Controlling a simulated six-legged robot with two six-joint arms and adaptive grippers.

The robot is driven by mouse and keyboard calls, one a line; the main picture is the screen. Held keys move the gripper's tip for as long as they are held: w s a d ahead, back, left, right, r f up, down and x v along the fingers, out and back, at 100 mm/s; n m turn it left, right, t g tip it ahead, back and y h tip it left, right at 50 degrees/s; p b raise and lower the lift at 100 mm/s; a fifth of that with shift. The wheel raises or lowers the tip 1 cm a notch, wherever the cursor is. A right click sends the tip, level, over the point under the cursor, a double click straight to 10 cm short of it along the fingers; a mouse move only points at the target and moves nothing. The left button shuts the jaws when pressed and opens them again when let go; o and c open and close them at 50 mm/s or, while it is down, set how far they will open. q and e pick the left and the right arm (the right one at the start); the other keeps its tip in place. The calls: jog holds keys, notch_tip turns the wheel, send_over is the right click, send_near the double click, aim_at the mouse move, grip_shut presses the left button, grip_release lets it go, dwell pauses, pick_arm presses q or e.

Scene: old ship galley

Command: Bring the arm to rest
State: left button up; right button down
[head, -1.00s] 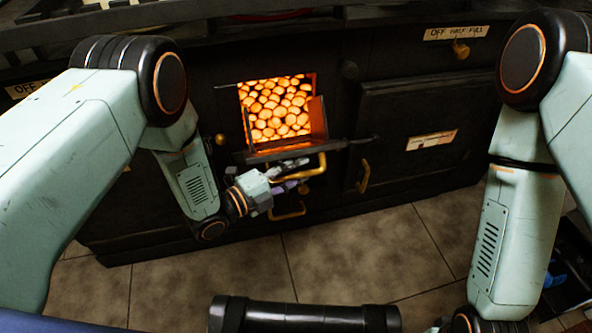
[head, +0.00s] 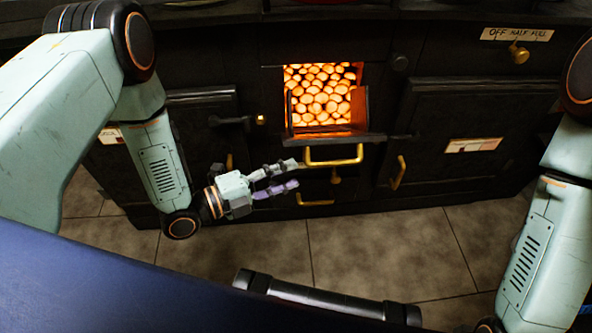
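My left gripper (head: 299,175) is open, its fingers parted and pointing right, with nothing between them. It is in front of the black stove (head: 215,60), just left of and slightly below the brass handle (head: 333,162) on the lowered firebox door (head: 345,143). The upper fingertip looks close to the handle's left end; I cannot tell if they touch. The firebox (head: 320,95) is open and shows glowing orange coals. My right arm comes down at the right edge, and its gripper is out of the picture.
More brass handles (head: 398,172) and a small drawer pull (head: 316,203) stick out from the stove front. A brass knob (head: 519,54) sits under an OFF HALF FULL label. A black bar (head: 325,298) crosses the foreground. The tiled floor (head: 385,245) between is bare.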

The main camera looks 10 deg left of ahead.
dwell(0.6)
pick_arm(q)
jog(key=s+a+f+n+g+y+p, duration=0.1)
jog(key=s+a+f+n+g+y, duration=0.2)
jog(key=s+f+n+y, duration=0.45)
jog(key=s+a+f+n+g+y+p, duration=0.1)
jog(key=s+a+f+n+g+y, duration=0.2)
jog(key=n, duration=0.8)
jog(key=s+a+r+n+g+y+p, duration=0.1)
jog(key=s+a+r+n+g+p, duration=0.1)
jog(key=s, duration=0.6)
jog(key=s+a+r+n+g+y+p, duration=0.1)
jog(key=s+a+r+n+g+p, duration=0.1)
jog(key=s+r+n, duration=0.3)
jog(key=s+n+g+p, duration=0.1)
jog(key=s, duration=0.2)
jog(key=shift+s+a+y+p, duration=0.15)
jog(key=shift+a+y+p, duration=0.1)
jog(key=shift+y+p, duration=0.15)
